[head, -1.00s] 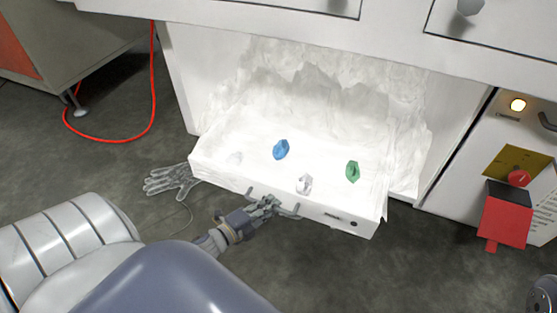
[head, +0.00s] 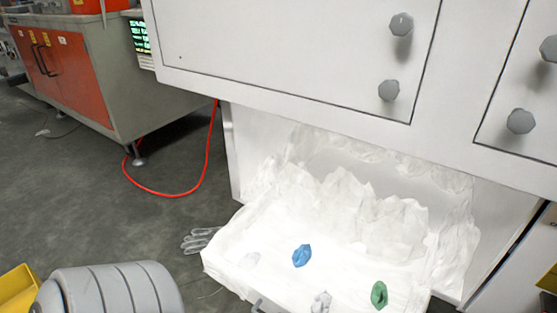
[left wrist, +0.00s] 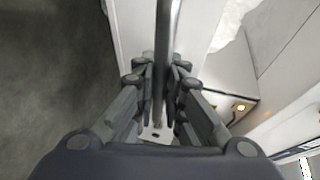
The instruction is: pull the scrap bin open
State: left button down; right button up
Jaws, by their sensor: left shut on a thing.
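The scrap bin (head: 222,262) is a white, lined drawer that stands out from the opening under the white cabinet, at the lower middle of the head view. A blue scrap (head: 302,256), a green scrap (head: 379,294) and pale scraps (head: 321,301) lie in it. Only a bit of its grey handle (head: 260,304) shows at the bottom edge. In the left wrist view my left gripper (left wrist: 160,80) is shut on the handle (left wrist: 163,35), a grey bar between its fingers. The head view does not show this grip. My right gripper is in neither view.
A clear film glove (head: 198,240) lies on the floor just left of the bin. A red hose (head: 165,193) loops on the floor behind it. A grey cabinet with orange doors (head: 70,75) stands at the far left. A yellow container (head: 15,290) is at the lower left.

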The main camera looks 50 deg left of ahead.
pick_arm(q)
jog(key=c, duration=1.9)
grip_release()
jog(key=v, duration=1.2)
